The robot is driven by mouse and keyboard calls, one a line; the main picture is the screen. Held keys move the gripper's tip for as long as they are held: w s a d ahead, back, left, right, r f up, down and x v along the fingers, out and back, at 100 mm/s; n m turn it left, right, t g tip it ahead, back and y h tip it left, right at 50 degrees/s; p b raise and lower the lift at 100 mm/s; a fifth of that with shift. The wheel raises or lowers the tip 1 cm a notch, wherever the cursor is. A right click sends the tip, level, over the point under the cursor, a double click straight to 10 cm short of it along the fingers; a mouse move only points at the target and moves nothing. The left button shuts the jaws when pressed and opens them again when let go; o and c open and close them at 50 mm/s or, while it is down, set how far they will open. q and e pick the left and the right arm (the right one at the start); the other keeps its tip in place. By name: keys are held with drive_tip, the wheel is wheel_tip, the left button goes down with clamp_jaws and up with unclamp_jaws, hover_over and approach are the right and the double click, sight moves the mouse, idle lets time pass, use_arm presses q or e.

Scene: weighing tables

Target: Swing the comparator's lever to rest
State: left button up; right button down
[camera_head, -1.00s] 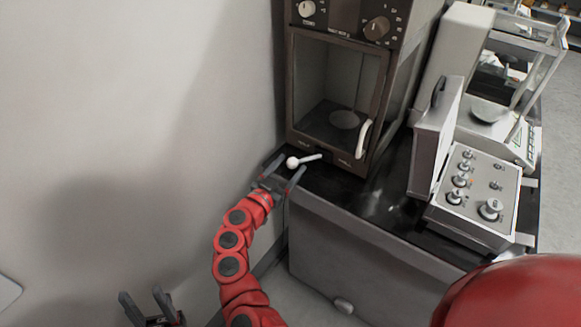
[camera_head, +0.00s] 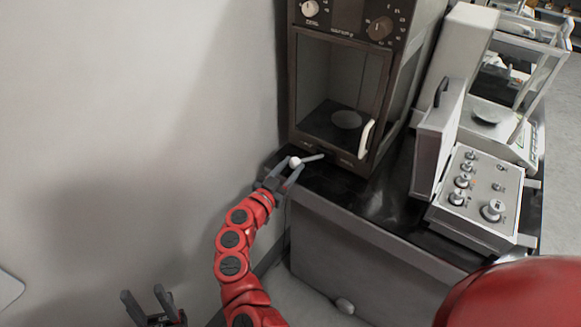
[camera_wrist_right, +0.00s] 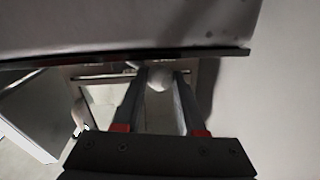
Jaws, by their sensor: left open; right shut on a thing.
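The comparator (camera_head: 365,107) is a dark brown cabinet with a glazed front and knobs on top. Its lever (camera_head: 312,158) is a short pale rod at the foot of the front, ending in a white ball (camera_head: 295,162) on the left. My right gripper (camera_head: 285,170) is shut on that ball. In the right wrist view the ball (camera_wrist_right: 159,80) sits between the fingertips of my right gripper (camera_wrist_right: 162,76). My left gripper (camera_head: 146,299) is open and empty, low at the bottom left, well away from the comparator.
The black tabletop (camera_head: 375,203) carries a grey control box (camera_head: 475,190) with an upright lid, right of the comparator. A balance (camera_head: 490,117) stands behind it. A pale wall (camera_head: 150,120) borders the left side.

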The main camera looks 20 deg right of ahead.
sight(304, 161)
idle(0.8)
drive_tip(key=shift+s+r+p, duration=0.15)
drive_tip(key=shift+s+p, duration=0.1)
drive_tip(key=shift+p, duration=0.4)
drive_tip(key=s+n+t+y+p, duration=0.1)
drive_tip(key=p, duration=0.1)
drive_tip(key=s+n+t+y+p, duration=0.1)
drive_tip(key=p, duration=0.1)
drive_tip(key=shift+d+r+t+y, duration=0.1)
drive_tip(key=shift+d+t+y, duration=0.2)
drive_tip(key=shift+d+y, duration=0.1)
drive_tip(key=shift+s+d+n+t+y+p, duration=0.35)
drive_tip(key=shift+s+n+t+y+p, duration=0.35)
drive_tip(key=shift+n+y, duration=0.25)
drive_tip(key=shift+s+y, duration=0.15)
drive_tip(key=shift+y, duration=0.1)
drive_tip(key=shift+s+d+p, duration=0.4)
drive_tip(key=shift+s+p, duration=0.2)
drive_tip(key=shift+s+d, duration=0.3)
drive_tip(key=shift+d, duration=0.15)
